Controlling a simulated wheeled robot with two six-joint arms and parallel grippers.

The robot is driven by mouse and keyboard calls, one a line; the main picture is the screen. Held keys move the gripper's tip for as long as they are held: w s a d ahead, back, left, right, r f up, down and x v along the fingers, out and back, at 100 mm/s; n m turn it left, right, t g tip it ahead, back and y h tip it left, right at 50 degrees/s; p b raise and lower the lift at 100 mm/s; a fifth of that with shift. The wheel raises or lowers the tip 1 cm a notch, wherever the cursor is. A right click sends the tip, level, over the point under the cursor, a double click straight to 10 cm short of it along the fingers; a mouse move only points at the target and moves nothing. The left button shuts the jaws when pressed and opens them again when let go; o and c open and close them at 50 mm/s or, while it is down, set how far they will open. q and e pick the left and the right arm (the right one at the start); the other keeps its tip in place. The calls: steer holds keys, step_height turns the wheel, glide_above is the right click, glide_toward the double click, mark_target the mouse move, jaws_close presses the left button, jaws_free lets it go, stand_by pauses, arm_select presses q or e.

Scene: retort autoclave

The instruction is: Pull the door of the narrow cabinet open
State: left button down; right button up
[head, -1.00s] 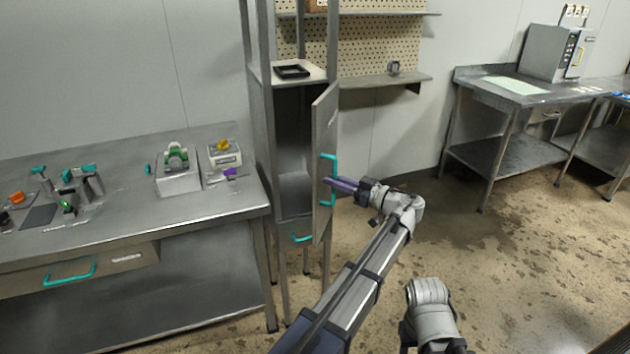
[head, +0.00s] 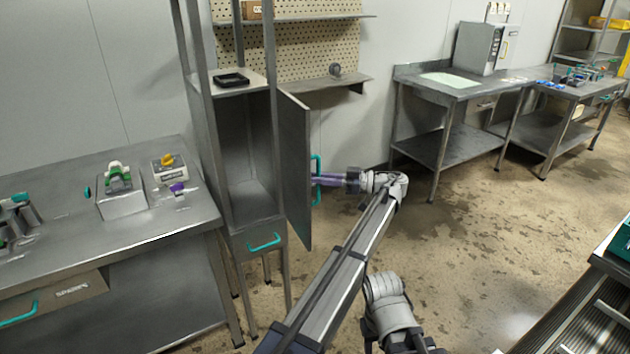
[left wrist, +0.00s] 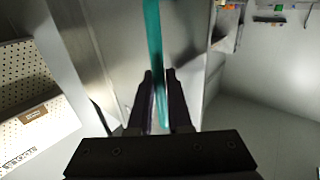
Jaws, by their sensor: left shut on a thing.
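The narrow cabinet (head: 213,150) stands beside the left workbench, and its dark interior shows. Its grey door (head: 294,165) is hinged on the right side and stands well open, swung out from the front. The door's teal handle (head: 316,165) is on its outer face. My left gripper (head: 322,180) is shut on the handle; in the left wrist view the teal bar (left wrist: 154,60) runs between the two dark fingers (left wrist: 160,95). My right arm's grey link shows at the bottom of the head view, but its fingers cannot be made out.
A drawer with a teal handle (head: 263,242) sits below the cabinet opening. The left workbench (head: 150,230) carries small devices. A pegboard shelf (head: 318,84) is behind the door. The floor right of the door is clear up to a far table (head: 450,85).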

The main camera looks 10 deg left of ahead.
arm_select(q)
steer(key=shift+w+a, duration=0.15)
steer(key=c, duration=1.1)
jaws_free()
steer(key=shift+a, duration=0.1)
steer(key=shift+o, duration=1.3)
steer(key=shift+r, duration=0.15)
